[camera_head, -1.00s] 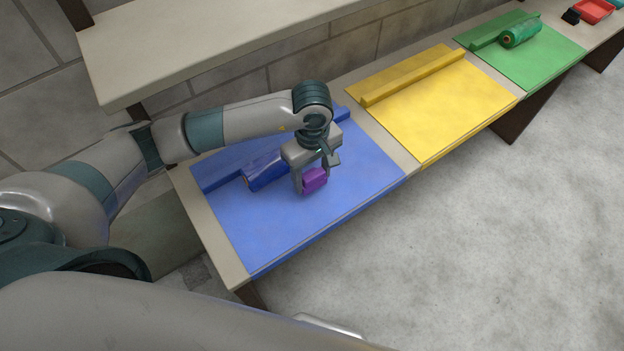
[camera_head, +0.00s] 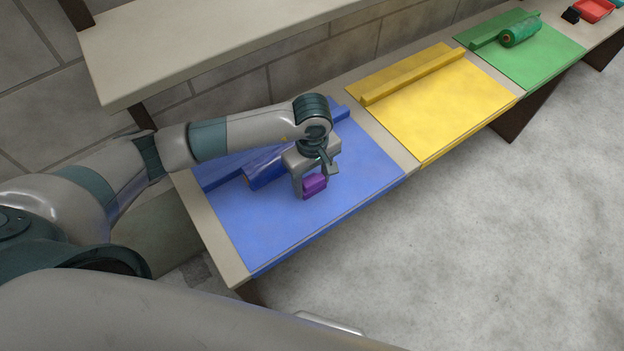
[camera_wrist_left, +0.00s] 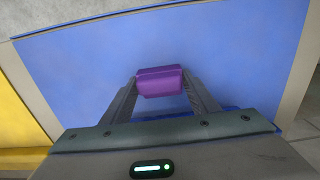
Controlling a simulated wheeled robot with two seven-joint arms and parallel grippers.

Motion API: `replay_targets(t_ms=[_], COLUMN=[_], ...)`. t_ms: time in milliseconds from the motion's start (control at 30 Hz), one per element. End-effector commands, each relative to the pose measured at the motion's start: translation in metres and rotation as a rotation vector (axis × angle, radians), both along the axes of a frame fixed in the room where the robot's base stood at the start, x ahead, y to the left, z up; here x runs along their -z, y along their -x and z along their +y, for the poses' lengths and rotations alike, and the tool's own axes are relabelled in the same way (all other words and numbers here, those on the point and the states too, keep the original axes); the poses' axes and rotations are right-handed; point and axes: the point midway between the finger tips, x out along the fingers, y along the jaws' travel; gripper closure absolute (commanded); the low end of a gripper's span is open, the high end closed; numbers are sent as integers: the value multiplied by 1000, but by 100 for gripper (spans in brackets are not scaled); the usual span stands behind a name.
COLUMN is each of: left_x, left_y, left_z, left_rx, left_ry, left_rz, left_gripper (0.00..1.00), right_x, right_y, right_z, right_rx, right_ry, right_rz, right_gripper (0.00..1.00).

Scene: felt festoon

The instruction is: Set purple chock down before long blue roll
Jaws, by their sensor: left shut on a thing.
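The purple chock (camera_head: 314,187) is between the fingers of my left gripper (camera_head: 312,183), which is shut on it, over the blue mat (camera_head: 300,230). In the left wrist view the purple chock (camera_wrist_left: 160,82) sits between both fingertips of the left gripper (camera_wrist_left: 160,86). The head view does not clearly show whether the chock touches the mat. The long blue roll (camera_head: 266,172) lies on the mat just behind and left of the chock. Its right part is hidden by my left gripper. My right gripper is not in view.
A blue rail (camera_head: 220,170) runs along the back of the blue mat. A yellow mat (camera_head: 440,110) with a yellow rail, and a green mat (camera_head: 545,60) with a green roll (camera_head: 520,34), lie further right. A pale shelf (camera_head: 200,50) overhangs behind. The front of the blue mat is clear.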

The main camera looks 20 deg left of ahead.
Motion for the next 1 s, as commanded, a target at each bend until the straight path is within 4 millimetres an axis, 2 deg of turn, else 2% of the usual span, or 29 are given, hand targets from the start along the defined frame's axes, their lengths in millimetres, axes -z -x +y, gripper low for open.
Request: replay_targets(t_ms=[33,100,467,567,633,767,867,1000], left_x=[0,0,-1,-3,-5,-21,-36,-56], left_y=[0,0,0,0,-1,-2,-2,-1], left_z=[0,0,0,0,0,0,0,0], left_rx=[0,0,0,0,0,2,2,2], left_ry=[0,0,0,0,0,1,1,0], left_rz=[0,0,0,0,-2,-4,-5,-4], left_gripper=[39,27,27,27,27,27,27,27], right_x=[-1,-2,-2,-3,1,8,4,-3], right_y=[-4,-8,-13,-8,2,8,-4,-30], right_z=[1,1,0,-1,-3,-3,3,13], right_rx=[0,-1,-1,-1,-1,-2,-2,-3], right_ry=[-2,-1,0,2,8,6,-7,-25], right_rz=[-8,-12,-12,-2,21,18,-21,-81], right_gripper=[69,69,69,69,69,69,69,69])
